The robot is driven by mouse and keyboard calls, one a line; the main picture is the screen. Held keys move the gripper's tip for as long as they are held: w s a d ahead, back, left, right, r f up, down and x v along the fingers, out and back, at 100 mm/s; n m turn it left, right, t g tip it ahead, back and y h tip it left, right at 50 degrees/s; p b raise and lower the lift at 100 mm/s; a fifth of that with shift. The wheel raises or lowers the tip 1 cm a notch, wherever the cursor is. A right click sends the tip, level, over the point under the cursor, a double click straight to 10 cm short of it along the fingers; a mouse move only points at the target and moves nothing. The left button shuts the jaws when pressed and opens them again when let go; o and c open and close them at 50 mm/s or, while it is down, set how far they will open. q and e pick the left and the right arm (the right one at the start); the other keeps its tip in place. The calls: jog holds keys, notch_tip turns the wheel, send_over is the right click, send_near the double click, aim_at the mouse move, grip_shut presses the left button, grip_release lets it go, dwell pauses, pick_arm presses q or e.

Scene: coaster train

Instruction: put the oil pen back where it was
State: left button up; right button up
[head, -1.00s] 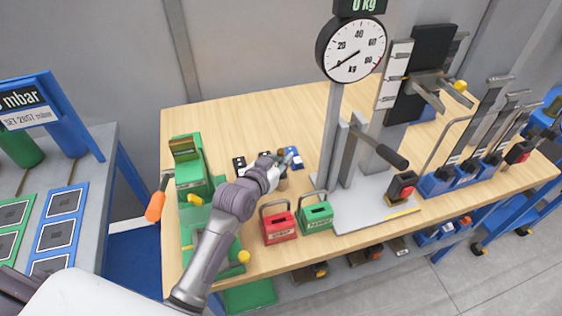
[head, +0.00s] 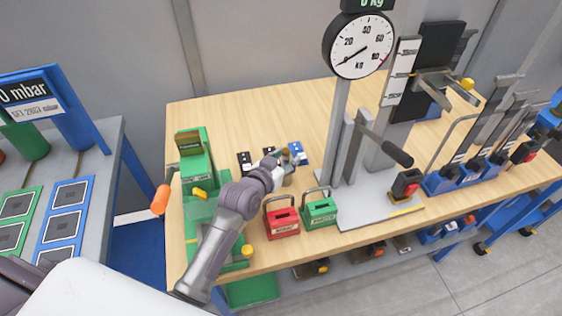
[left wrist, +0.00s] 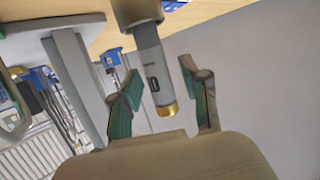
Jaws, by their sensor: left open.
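In the left wrist view the oil pen (left wrist: 157,76), a slim grey cylinder with a gold end and dark lettering, extends out of a wider dark grey holder (left wrist: 136,10). My left gripper (left wrist: 164,92) is open, with one green-padded finger on each side of the pen. Gaps show between the pen and both fingers. In the head view my left gripper (head: 289,156) is over the middle of the wooden table, above the small grey holder (head: 288,178). The pen is too small or hidden to make out there. My right gripper is not in view.
A red box (head: 282,222) and a green box (head: 320,211) with handles stand just in front of the gripper. The dial scale (head: 359,45) and its post rise to the right. A green machine (head: 194,165) stands left. The back of the wooden table (head: 255,112) is clear.

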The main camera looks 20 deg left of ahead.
pick_arm(q)
jog(key=shift+s+r, duration=0.1)
jog(key=shift+s, duration=0.25)
jog(key=b+v, duration=0.1)
jog(key=v, duration=1)
jog(key=shift+r+b, duration=0.2)
jog(key=shift+b, duration=0.15)
jog(key=shift+s, duration=0.15)
